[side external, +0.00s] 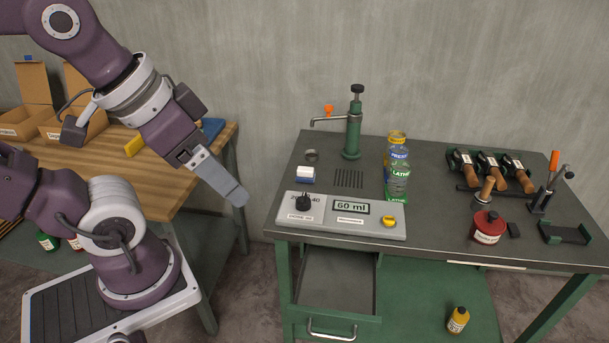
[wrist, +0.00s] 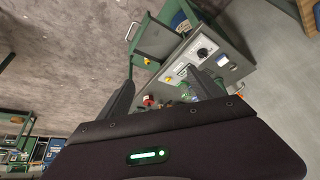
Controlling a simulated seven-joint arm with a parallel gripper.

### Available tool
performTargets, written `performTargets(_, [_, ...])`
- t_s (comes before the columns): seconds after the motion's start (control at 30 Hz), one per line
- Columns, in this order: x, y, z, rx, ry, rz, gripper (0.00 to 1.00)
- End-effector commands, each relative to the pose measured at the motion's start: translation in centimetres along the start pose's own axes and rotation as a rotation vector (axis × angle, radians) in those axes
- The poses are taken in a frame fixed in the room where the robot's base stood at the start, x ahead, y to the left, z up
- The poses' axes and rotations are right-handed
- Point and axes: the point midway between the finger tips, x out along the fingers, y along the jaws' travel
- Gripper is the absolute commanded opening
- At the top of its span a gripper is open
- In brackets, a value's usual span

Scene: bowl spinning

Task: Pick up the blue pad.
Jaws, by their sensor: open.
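A pale blue-white patch in the wrist view (wrist: 222,60) seems to be the same block. Another flat blue item (side external: 212,128) lies on the wooden table behind my arm, partly hidden. My gripper (side external: 240,196) hangs in the air left of the green-framed bench, apart from the block. In the wrist view its two fingers (wrist: 160,77) are spread with nothing held between them.
The dial panel (side external: 340,216) lies along the bench's front edge. Portafilter-like tools (side external: 490,168) and a red tin (side external: 487,228) are further right. An open drawer (side external: 337,278) is below.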

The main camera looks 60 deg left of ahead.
Motion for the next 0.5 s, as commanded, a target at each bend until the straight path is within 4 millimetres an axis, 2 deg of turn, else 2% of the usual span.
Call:
performTargets(0.1, [0.0,0.0,0.0,0.000,0.000,0.000,0.80])
performTargets(0.37, [0.1,-0.1,-0.5,-0.009,-0.002,-0.001,0.80])
performTargets(0.47, [0.9,-0.8,-3.9,-0.071,-0.019,-0.009,0.80])
performTargets(0.5, [1.8,-1.5,-6.2,-0.114,-0.027,-0.017,0.80])
